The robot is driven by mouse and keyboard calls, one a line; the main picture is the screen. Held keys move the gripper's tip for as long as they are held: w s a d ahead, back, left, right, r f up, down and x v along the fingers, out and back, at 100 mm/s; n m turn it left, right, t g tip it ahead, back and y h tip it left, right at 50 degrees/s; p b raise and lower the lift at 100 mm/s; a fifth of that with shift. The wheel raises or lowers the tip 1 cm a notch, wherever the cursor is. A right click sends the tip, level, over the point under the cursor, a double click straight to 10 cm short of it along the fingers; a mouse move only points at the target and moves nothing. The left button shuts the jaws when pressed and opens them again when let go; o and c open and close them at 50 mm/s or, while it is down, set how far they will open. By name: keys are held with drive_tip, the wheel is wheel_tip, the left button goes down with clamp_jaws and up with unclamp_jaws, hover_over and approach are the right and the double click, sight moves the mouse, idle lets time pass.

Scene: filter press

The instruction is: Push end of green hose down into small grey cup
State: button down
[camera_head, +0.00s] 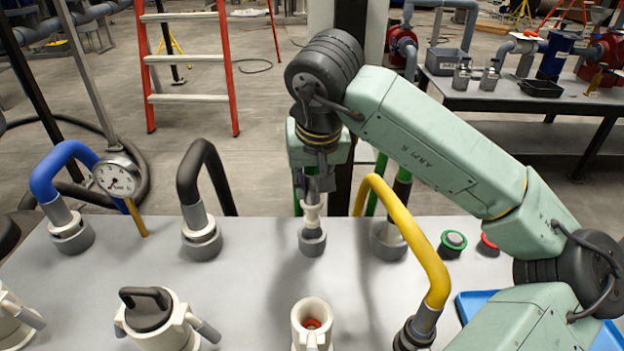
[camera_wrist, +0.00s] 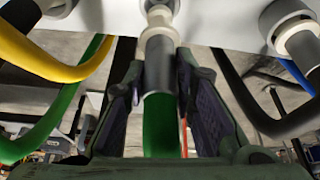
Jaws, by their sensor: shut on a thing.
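My gripper (camera_head: 313,188) is over the table's far edge, directly above the small grey cup (camera_head: 312,242). In the wrist view its fingers (camera_wrist: 160,78) are closed on either side of the grey end sleeve (camera_wrist: 158,68) of the green hose (camera_wrist: 160,128). A white collar (camera_head: 312,213) stands at the cup's top, below the gripper, in line with the hose end. My fingers partly hide the hose end in the head view. I cannot tell how deep the end sits in the cup.
A yellow hose (camera_head: 425,255) arches close on the right. Black (camera_head: 190,170) and blue (camera_head: 50,170) hoses, with a gauge (camera_head: 116,177), stand left. White fittings (camera_head: 312,325) line the front. Green (camera_head: 453,243) and red (camera_head: 487,246) buttons lie right. Some table surface left of the cup is clear.

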sight(313, 200)
drive_tip(key=shift+f+b, duration=3.05)
drive_tip(key=shift+f, duration=0.05)
drive_tip(key=c, duration=1.2)
unclamp_jaws()
drive_tip(key=shift+c, duration=0.2)
drive_tip(key=shift+s, duration=0.1)
